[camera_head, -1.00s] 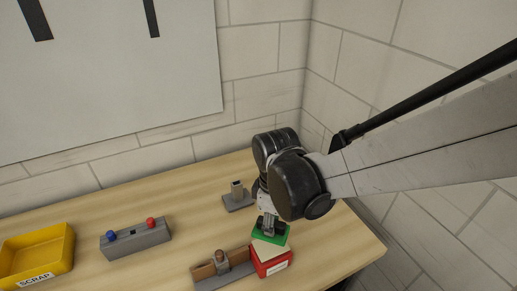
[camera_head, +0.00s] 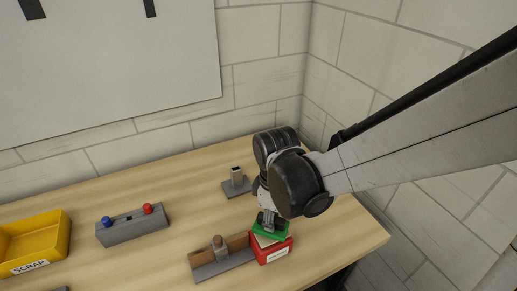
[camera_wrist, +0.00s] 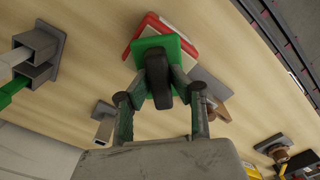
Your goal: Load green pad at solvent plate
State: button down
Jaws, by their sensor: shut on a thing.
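The green pad (camera_head: 284,231) is under my gripper (camera_head: 268,222) at the right side of the table. In the wrist view the green pad (camera_wrist: 183,44) has a dark upright grip, and my gripper (camera_wrist: 158,98) is shut on that grip from both sides. Below the pad is a red-sided block (camera_head: 279,251) with a pale top and a white label too small to read. The block also shows in the wrist view (camera_wrist: 137,49). The pad covers much of its top; I cannot tell whether they touch. No part is readably marked as the solvent plate.
A grey holder with a brown back and round knob (camera_head: 216,262) stands just left of the red block. A grey post (camera_head: 237,182) stands behind. A grey box with blue and red buttons (camera_head: 133,227) and a yellow SCRAP bin (camera_head: 45,252) are farther left.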

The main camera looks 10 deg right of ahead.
jog(key=shift+f+b, duration=1.05)
jog(key=shift+f, duration=0.1)
dwell(1.4)
jog(key=shift+r, duration=0.1)
dwell(0.7)
jog(key=shift+r+p, duration=2.5)
jog(key=shift+r, duration=1)
